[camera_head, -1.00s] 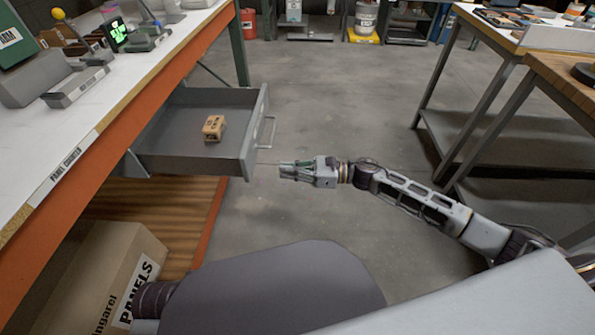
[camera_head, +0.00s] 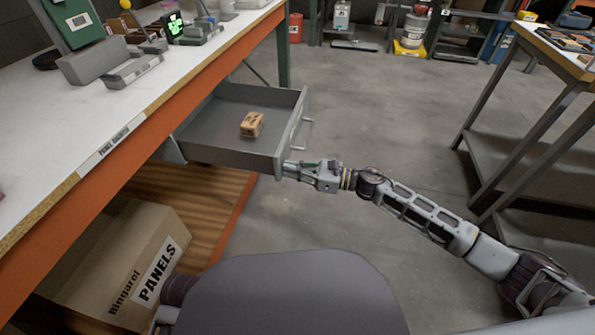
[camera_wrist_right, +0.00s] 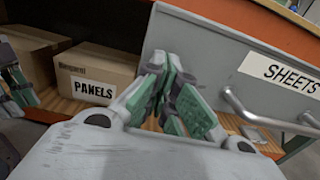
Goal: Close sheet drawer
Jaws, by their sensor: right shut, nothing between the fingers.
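The grey sheet drawer (camera_head: 230,158) stands pulled out from under the workbench, with a small brown box (camera_head: 252,124) inside. Its front, labelled SHEETS, fills much of the right wrist view (camera_wrist_right: 215,55). The bar handle (camera_head: 300,132) is on that front and also shows in the wrist view (camera_wrist_right: 262,118). My right gripper (camera_head: 288,168) is shut and empty at the near lower corner of the drawer front, touching or very close. Its fingers show together in the wrist view (camera_wrist_right: 160,78). Part of my left gripper (camera_wrist_right: 14,85) shows at the wrist view's left edge; its jaw state is unclear.
The orange-edged workbench (camera_head: 105,112) runs above the drawer at left. A cardboard box labelled PANELS (camera_head: 125,265) sits on the wooden lower shelf (camera_head: 215,205). Another table (camera_head: 545,170) stands at right. The floor between (camera_head: 390,120) is clear.

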